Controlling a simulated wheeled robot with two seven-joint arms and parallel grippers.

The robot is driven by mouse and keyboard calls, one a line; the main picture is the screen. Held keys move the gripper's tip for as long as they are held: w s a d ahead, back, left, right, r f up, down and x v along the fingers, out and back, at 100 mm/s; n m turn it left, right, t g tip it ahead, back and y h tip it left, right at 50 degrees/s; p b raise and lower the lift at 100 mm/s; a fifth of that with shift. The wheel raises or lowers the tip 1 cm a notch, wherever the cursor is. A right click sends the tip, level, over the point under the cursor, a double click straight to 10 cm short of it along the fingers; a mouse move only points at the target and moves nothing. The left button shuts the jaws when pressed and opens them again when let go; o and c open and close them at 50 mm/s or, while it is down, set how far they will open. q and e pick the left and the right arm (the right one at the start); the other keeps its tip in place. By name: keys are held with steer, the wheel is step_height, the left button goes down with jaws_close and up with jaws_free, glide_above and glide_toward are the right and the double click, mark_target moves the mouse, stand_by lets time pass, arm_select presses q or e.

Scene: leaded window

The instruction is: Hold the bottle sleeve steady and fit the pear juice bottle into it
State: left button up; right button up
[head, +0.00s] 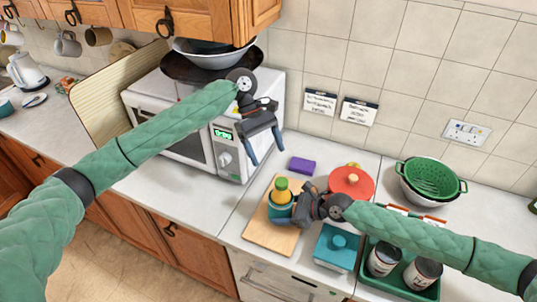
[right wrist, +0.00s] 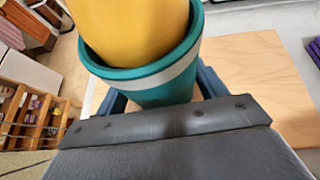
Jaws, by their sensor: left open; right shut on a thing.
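The pear juice bottle (head: 281,195), yellow with a green cap, stands upright in the teal bottle sleeve (head: 279,214). Its upper part shows above the rim; how deep it sits is hidden. My right gripper (head: 290,213) is shut on the sleeve, over the wooden board. In the right wrist view the sleeve (right wrist: 160,92), with a pale band below its rim, is between my blue fingers, and the yellow bottle (right wrist: 130,25) is inside it. My left gripper (head: 268,156) is open and empty, in the air before the microwave, above and left of the bottle and apart from it.
The wooden board (head: 262,232) lies under the sleeve. A purple sponge (head: 303,165), a red-lidded pot (head: 350,183), a teal box (head: 337,252) and a green tray (head: 400,288) with cans are nearby. The microwave (head: 190,122) stands behind left. Counter left of the board is clear.

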steer(key=o, duration=0.8)
steer(key=shift+o, duration=0.2)
steer(key=shift+d, duration=0.1)
